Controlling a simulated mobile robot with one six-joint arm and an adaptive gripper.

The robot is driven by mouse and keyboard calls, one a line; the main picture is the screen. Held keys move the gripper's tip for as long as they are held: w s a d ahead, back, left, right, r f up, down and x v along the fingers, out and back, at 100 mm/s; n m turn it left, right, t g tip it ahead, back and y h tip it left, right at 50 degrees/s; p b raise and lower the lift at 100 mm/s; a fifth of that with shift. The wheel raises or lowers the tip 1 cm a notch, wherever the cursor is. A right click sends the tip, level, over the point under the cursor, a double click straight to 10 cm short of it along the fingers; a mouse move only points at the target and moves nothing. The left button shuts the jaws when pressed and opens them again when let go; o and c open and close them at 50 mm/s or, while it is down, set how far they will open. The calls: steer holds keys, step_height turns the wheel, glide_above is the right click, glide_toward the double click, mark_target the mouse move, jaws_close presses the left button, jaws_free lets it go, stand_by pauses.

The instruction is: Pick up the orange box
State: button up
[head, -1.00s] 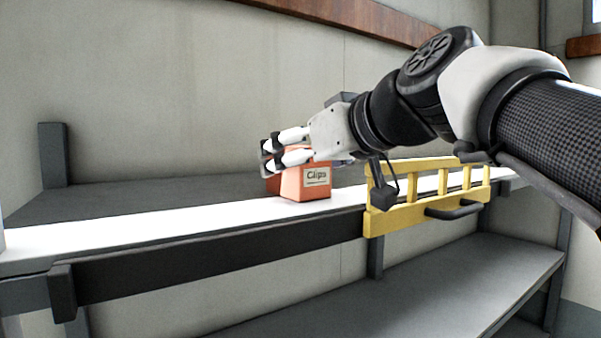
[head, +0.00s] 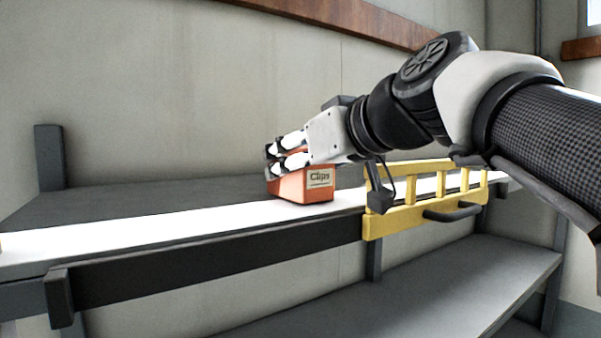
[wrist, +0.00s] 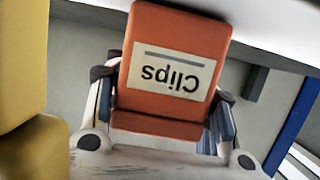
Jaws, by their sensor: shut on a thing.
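The orange box (head: 302,187) with a pale "Clips" label sits at the shelf's front strip in the head view. In the wrist view the orange box (wrist: 176,62) fills the upper middle, its label upside down. My gripper (head: 284,158) reaches in from the right, its fingers over the top and left of the box. In the wrist view my gripper (wrist: 163,95) has a finger on either side of the box, shut on it. Whether the box's underside is clear of the shelf cannot be told.
The shelf (head: 140,195) has a white front strip and a dark edge. A yellow rack (head: 410,215) with a dark handle hangs on the front edge, right of the box. A lower shelf (head: 480,275) lies beneath. The upper shelf's left part is clear.

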steer(key=shift+w+a, duration=0.2)
steer(key=shift+c, duration=0.8)
steer(key=shift+s+d+r, duration=0.1)
steer(key=shift+d, duration=0.05)
